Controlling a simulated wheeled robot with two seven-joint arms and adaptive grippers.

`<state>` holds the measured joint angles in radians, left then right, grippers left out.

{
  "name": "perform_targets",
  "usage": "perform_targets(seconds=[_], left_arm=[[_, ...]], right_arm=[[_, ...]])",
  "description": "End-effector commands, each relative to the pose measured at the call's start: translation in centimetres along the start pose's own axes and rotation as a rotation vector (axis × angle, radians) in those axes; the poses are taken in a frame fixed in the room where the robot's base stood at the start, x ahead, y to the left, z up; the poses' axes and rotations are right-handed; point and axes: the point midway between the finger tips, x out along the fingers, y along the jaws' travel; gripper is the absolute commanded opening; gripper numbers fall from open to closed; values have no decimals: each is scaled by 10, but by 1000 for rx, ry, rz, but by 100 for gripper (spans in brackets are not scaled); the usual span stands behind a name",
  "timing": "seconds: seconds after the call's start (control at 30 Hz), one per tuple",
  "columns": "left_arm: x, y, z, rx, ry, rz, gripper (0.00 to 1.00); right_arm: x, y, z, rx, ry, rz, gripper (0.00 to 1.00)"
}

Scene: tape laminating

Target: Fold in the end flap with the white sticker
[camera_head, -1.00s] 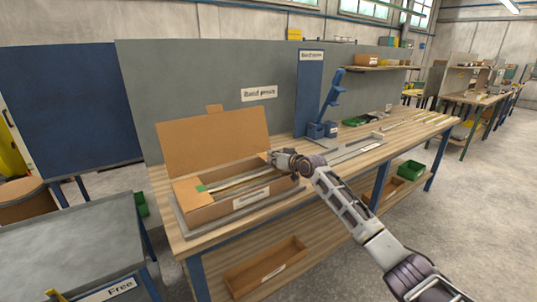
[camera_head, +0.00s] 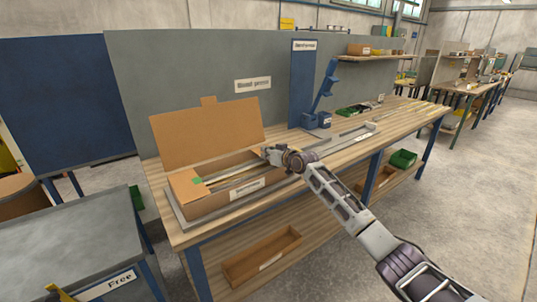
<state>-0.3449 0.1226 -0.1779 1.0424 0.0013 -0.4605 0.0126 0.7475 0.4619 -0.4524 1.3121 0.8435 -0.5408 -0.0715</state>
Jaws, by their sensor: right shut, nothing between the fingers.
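The open cardboard box (camera_head: 205,206) stands on the wooden bench, with its large lid (camera_head: 205,135) raised upright at the back. Long thin strips lie inside the box. My right gripper (camera_head: 266,153) is shut and empty at the box's right end. It and my wrist cover that end, so I cannot make out a flap with a white sticker or tell whether they touch it. My left gripper is out of view.
A blue lever press (camera_head: 318,105) stands behind and right of the box. Green bins (camera_head: 355,109) and metal rails (camera_head: 350,135) lie farther right on the bench (camera_head: 330,152). A cardboard tray (camera_head: 262,258) sits on the shelf below. A grey table (camera_head: 70,245) is at front left.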

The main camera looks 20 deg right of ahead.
Motion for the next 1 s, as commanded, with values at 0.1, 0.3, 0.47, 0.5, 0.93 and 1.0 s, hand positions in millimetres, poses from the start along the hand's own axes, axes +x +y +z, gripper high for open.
perform_targets(seconds=[0.1, 0.3, 0.47, 0.5, 0.93, 1.0], left_arm=[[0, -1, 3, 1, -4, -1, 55], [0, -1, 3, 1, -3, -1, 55], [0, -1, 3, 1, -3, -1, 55], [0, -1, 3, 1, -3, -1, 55], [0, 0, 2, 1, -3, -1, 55], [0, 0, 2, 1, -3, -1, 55]], right_arm=[[-2, 0, 0, 0, 0, 0, 0], [-9, 1, 0, 1, 1, 0, 0], [-20, 1, 1, 0, -1, 0, 0], [-23, 1, 0, -1, 0, 0, 0], [-61, 1, 1, -1, -1, 1, 0], [-68, 1, 1, 0, -1, 1, 0]])
